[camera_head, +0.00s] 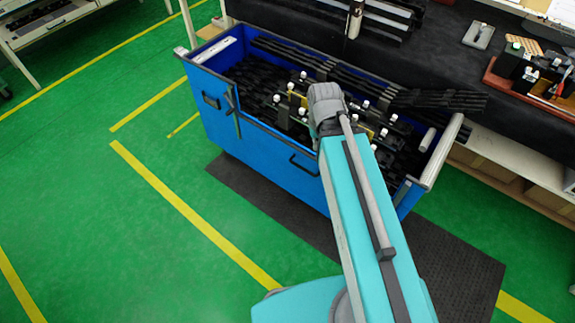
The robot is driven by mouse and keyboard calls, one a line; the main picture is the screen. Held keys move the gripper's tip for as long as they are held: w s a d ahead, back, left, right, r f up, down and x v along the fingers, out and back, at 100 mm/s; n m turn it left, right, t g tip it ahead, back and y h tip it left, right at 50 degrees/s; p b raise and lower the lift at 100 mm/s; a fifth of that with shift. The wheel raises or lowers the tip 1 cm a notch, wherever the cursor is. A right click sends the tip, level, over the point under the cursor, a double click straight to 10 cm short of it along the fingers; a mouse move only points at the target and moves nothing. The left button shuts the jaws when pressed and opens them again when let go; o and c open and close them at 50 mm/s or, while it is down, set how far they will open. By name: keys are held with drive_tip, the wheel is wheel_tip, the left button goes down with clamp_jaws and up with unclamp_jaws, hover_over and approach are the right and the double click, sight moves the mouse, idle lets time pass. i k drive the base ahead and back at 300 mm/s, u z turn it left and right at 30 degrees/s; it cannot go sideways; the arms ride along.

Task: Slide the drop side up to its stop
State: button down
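The drop side (270,150) seems to be the long blue front panel of a blue bin cart (212,120). It carries a dark bar handle (303,166). At the left its top edge sits lower than the top of the corner beside it. My arm crosses in front of the panel's right part, so that part and any stop there are hidden. My arm's grey wrist end is over the front edge of the cart. My gripper's fingers do not show, and I see no contact with the panel or handle.
The cart holds many black trim parts (275,85) with white and yellow clips. A dark workbench (420,70) stands close behind, with a red tray of parts (510,85) at right. A dark mat (455,270) lies under the cart. Green floor (100,220) at left is clear.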

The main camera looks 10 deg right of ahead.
sight(302, 169)
drive_tip(key=u, duration=0.05)
drive_tip(key=k, duration=1.4)
drive_tip(key=u, duration=0.8)
drive_tip(key=i, duration=1)
drive_tip(key=z, duration=0.05)
